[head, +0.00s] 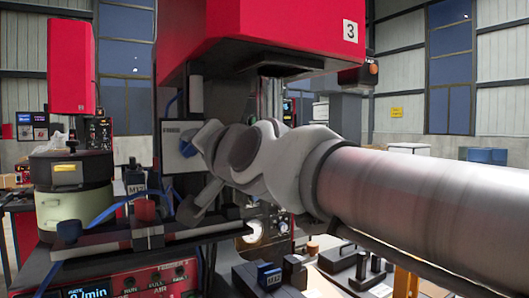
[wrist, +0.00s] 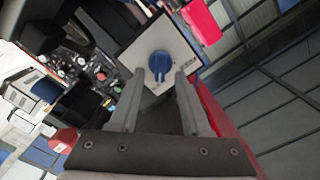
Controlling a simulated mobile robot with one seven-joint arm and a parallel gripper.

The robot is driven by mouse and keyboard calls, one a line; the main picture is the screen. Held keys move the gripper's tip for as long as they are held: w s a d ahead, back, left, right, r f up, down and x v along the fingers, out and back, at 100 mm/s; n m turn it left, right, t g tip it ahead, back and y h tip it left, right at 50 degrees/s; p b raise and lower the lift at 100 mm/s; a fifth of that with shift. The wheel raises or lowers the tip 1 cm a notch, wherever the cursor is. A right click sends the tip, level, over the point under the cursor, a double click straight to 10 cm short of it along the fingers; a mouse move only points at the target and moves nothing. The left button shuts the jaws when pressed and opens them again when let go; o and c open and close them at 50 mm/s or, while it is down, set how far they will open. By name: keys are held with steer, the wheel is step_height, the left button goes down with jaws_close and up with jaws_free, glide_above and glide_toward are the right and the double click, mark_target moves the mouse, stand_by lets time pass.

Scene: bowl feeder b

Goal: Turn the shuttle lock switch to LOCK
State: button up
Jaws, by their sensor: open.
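The shuttle lock switch is a blue knob (wrist: 159,64) on a pale square plate (wrist: 133,57) in the wrist view. The knob's grip bar points down the picture, toward my gripper. My gripper (wrist: 160,76) is open, with one finger on each side of the knob and a visible gap to each. Whether the fingertips reach as deep as the bar is hard to tell. The LOCK lettering cannot be read.
A red machine housing (head: 265,35) hangs above my arm. A bowl feeder (head: 73,200) stands at the left. A control panel with a lit display (head: 88,292) is at the lower left. Blocks and fixtures (head: 270,276) lie on the bench below my arm.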

steer(key=v, duration=1.5)
steer(key=shift+s, duration=0.4)
steer(key=shift+d, duration=0.15)
steer(key=w+d+f+n+g+h, duration=0.1)
steer(key=d+f+g+h, duration=0.2)
steer(key=f, duration=0.7)
steer(key=w+d+f+n+g+h, duration=0.1)
steer(key=d+f+h, duration=0.3)
steer(key=f, duration=0.5)
steer(key=s+d+f+g+h, duration=0.1)
steer(key=s+d+f+g, duration=0.3)
steer(key=f, duration=0.4)
steer(key=s+d+f+g+h, duration=0.2)
steer(key=s+d+f, duration=0.1)
steer(key=d+f, duration=0.4)
step_height(320, 180, up, 14)
steer(key=a+p, duration=0.1)
steer(key=p, duration=1.2)
steer(key=shift+w+n, duration=0.3)
steer(key=shift+n, duration=0.1)
steer(key=shift+a, duration=0.1)
